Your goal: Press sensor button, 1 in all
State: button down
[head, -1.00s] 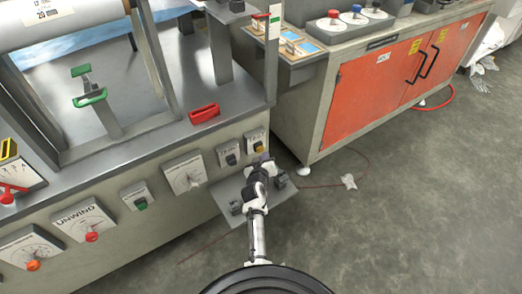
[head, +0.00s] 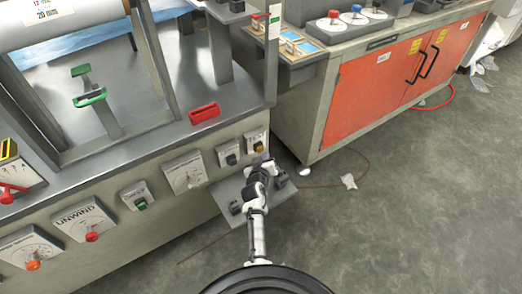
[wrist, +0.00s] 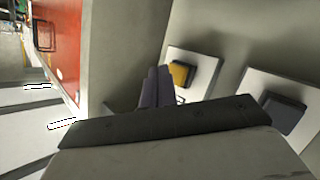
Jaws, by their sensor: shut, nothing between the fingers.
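On the grey machine's front panel, a small plate with a yellow button (head: 259,148) sits at the far right. Its lettering is too small to read for sure, so I cannot confirm that it is the sensor button. The yellow button (wrist: 181,74) shows clearly in the wrist view, on a pale square plate. A plate with a dark button (head: 231,159) is just left of it; that dark button (wrist: 283,114) is at the right in the wrist view. My gripper (head: 266,157) is shut and empty, close to the yellow button. Its fingertips (wrist: 158,72) appear just left of the yellow button; contact cannot be told.
A green switch (head: 142,204) and several dial plates line the panel to the left. A red handle (head: 204,113) lies on the machine's top edge. An orange-doored cabinet (head: 370,95) stands to the right. The floor (head: 400,220) at the lower right is mostly clear.

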jog(key=shift+w+a, duration=0.1)
jog(key=shift+w+a+b, duration=0.2)
jog(key=shift+w+b, duration=0.05)
jog(key=shift+b, duration=0.1)
jog(key=shift+w+a+b, duration=0.25)
jog(key=shift+w+b, duration=0.15)
dwell(0.8)
jog(key=shift+s, duration=0.1)
jog(key=shift+s+d+p, duration=0.5)
jog(key=shift+s, duration=0.15)
jog(key=shift+s+d+p, duration=0.75)
jog(key=shift+s, duration=0.3)
jog(key=shift+s+d+p, duration=0.7)
jog(key=shift+s+d, duration=0.05)
jog(key=shift+s, duration=0.25)
